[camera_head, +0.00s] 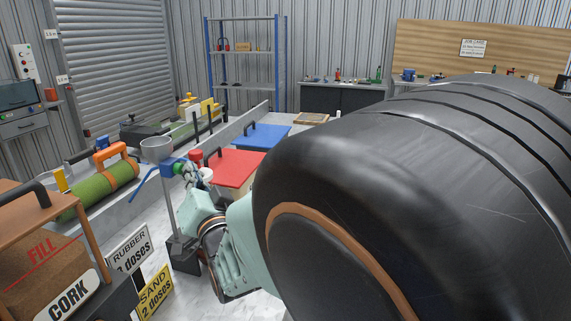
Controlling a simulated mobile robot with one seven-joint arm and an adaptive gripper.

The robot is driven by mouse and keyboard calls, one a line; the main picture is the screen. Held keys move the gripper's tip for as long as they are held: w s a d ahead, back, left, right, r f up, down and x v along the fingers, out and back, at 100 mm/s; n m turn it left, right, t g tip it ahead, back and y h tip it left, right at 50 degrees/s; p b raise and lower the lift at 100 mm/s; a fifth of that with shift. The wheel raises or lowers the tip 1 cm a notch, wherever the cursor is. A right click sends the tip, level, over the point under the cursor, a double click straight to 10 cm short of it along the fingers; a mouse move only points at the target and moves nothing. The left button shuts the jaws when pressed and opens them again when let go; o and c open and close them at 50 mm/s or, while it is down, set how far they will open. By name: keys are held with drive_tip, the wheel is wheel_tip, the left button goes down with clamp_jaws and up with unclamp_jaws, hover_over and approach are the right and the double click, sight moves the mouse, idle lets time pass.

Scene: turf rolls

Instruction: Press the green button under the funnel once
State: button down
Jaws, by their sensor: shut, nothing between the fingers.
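The grey funnel (157,146) stands on a thin upright post in the left middle of the view. A blue block (167,171) sits right under it, with a blue tube or lever sticking out to the left. The small green button (178,168) shows on the right side of this block. My gripper (186,173) is shut and empty, small in the view, right beside the green button. I cannot tell whether the fingertips touch it. My pale green wrist hides what lies below and behind the gripper.
A red-lidded box (236,170) and a blue-lidded box (262,137) stand behind my wrist. A green turf roll (100,190) lies left. A brown FILL box (45,255) and signs for rubber (130,250) and sand (155,292) stand in front. My black arm covers the right.

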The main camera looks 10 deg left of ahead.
drive_tip(key=shift+d, duration=0.5)
drive_tip(key=shift+d, duration=0.1)
drive_tip(key=d, duration=0.1)
drive_tip(key=d+b, duration=0.1)
drive_tip(key=d, duration=0.1)
drive_tip(key=d+b, duration=0.1)
drive_tip(key=shift+s+d, duration=0.25)
drive_tip(key=shift+d, duration=0.15)
drive_tip(key=shift+b, duration=0.3)
